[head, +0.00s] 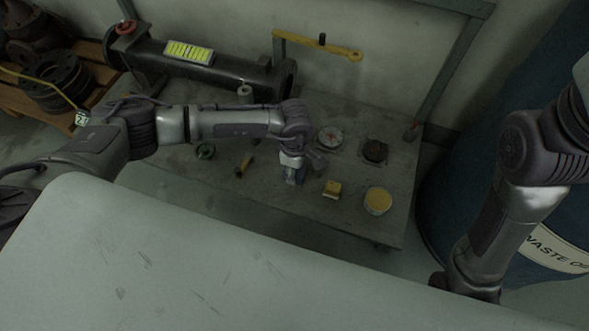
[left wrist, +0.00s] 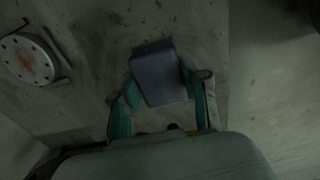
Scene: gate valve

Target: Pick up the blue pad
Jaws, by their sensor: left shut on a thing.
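The blue pad (left wrist: 158,76) is a small blue-grey block between the teal-lined fingers of my left gripper (left wrist: 162,96) in the left wrist view. The fingers are shut on its two sides. In the head view my left gripper (head: 296,168) points down over the front part of the grey bench (head: 225,185), and a bit of the blue pad (head: 295,178) shows below it. I cannot tell whether the pad touches the bench top. My right arm comes in at the right of the head view, but its gripper does not show.
Right of the left gripper are a yellow block (head: 332,189), a yellow-topped tin (head: 377,201), a round gauge (head: 329,138) and a dark round part (head: 375,151). A black pipe (head: 215,72) lies behind. A blue waste drum (head: 450,190) stands right.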

